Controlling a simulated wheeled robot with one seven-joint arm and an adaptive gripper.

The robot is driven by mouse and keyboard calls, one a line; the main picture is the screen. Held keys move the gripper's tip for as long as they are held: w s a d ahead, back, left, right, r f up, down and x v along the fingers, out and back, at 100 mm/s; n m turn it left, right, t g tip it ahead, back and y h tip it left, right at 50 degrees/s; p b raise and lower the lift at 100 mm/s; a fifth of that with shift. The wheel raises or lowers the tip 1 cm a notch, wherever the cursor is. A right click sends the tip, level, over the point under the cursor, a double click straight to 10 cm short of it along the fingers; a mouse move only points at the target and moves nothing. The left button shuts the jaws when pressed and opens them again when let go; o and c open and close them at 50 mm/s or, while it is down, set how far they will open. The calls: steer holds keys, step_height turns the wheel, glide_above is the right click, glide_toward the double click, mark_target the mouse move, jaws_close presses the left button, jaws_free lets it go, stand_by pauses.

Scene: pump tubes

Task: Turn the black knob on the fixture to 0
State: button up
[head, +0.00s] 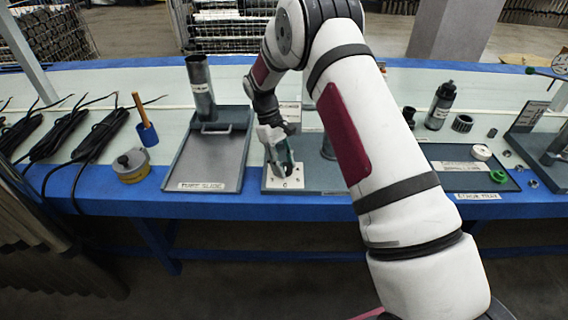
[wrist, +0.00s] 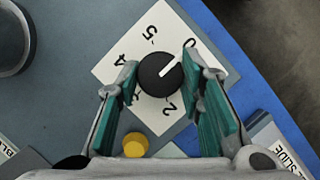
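The black knob (wrist: 160,75) sits on a white square dial plate (wrist: 113,41) with printed numbers. Its white pointer line aims to the upper right in the wrist view, at about the 0, which is partly covered by a finger. The 5, 4 and 2 also show. My gripper (wrist: 160,72) points down at the plate, with one green-padded finger on each side of the knob. Both fingertips look very close to its sides; I cannot tell whether they touch. In the head view my gripper (head: 279,163) is over the fixture's white plate (head: 291,184) and hides the knob.
A yellow round part (wrist: 135,145) is near the left finger. A grey tray (head: 207,165) with an upright metal cylinder (head: 201,88) stands left of the fixture. The blue table edge (head: 330,207) is close in front.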

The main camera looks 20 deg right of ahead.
steer(key=o, duration=0.4)
steer(key=shift+o, duration=0.2)
steer(key=v, duration=1.2)
